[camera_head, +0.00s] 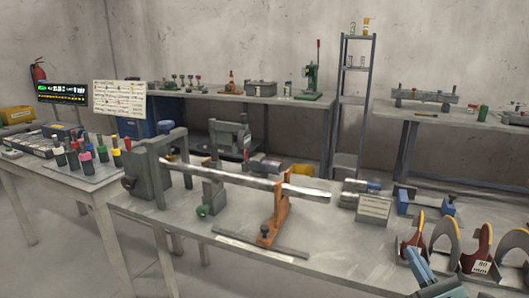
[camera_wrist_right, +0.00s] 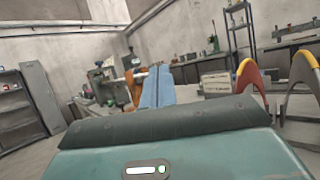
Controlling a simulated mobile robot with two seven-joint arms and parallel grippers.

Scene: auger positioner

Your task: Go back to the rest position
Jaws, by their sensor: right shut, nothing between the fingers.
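My right gripper (camera_head: 418,262) comes in at the bottom right of the head view, low by the front of the workbench. Its blue fingers are closed together with nothing between them; the wrist view also shows them together (camera_wrist_right: 158,88). A long metal shaft (camera_head: 245,182) lies across the bench, running from a grey clamp block (camera_head: 145,182) on the left over an orange stand (camera_head: 273,222). The right gripper is apart from the shaft, to its lower right. My left gripper is in neither view.
Curved pieces (camera_head: 443,242) with orange edges stand at the bench's right end, close beside the right gripper. A grey box (camera_head: 374,208) and a blue clamp (camera_head: 425,201) stand behind it. A side table (camera_head: 95,190) with coloured-top bottles is at left. A shelf rack (camera_head: 343,105) stands behind.

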